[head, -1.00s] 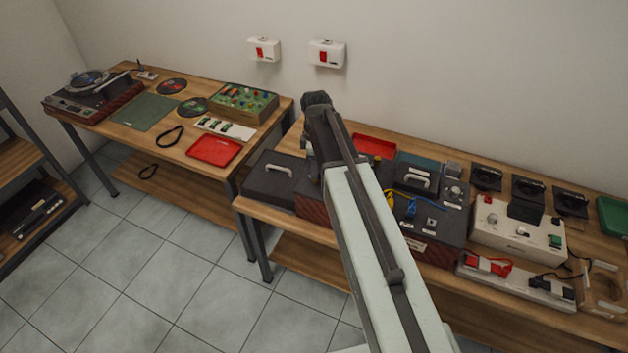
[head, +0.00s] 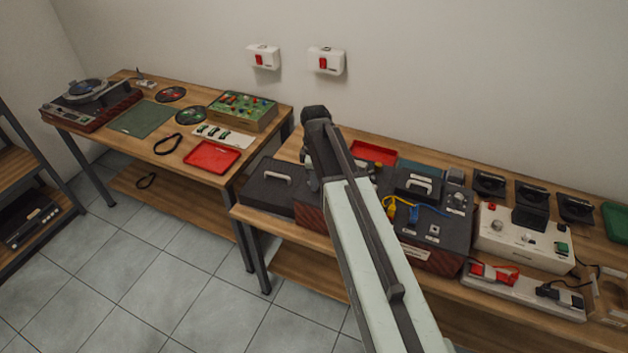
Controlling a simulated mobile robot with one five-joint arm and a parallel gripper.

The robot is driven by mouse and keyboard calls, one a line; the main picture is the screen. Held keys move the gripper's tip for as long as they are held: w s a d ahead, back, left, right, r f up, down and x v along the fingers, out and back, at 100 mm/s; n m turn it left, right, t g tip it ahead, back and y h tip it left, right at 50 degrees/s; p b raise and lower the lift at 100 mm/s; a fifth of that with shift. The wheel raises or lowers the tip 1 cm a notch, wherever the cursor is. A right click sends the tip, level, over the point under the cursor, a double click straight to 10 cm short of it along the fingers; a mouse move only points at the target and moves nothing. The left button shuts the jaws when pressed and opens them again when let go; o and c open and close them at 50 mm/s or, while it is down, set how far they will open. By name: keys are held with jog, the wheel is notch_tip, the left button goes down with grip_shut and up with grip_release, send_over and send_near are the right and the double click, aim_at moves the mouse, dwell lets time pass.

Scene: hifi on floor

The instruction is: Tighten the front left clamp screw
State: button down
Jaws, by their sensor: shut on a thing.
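My arm (head: 365,250) reaches from the bottom of the head view up over the right bench (head: 290,152). Its dark far joint (head: 318,150) is above a dark unit with reddish sides (head: 308,212). My gripper's fingers are hidden behind the arm, so what they touch does not show. The front left clamp screw cannot be made out; the arm covers part of the dark unit. To the right of the arm is a dark case (head: 440,235) with a yellow connector (head: 391,208) and a blue cable (head: 428,210).
A black case with a handle (head: 270,185) is left of the arm. A red tray (head: 373,151) lies behind it. A white control box (head: 520,238) and a power strip (head: 525,292) stand right. The left bench holds a turntable (head: 92,100) and another red tray (head: 212,157). Floor is clear in front.

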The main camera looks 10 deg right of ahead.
jog(key=m, duration=1)
jog(key=shift+m, duration=0.3)
jog(key=m, duration=1)
jog(key=shift+w+m, duration=0.1)
jog(key=shift+m, duration=0.3)
jog(key=c, duration=1.2)
grip_release()
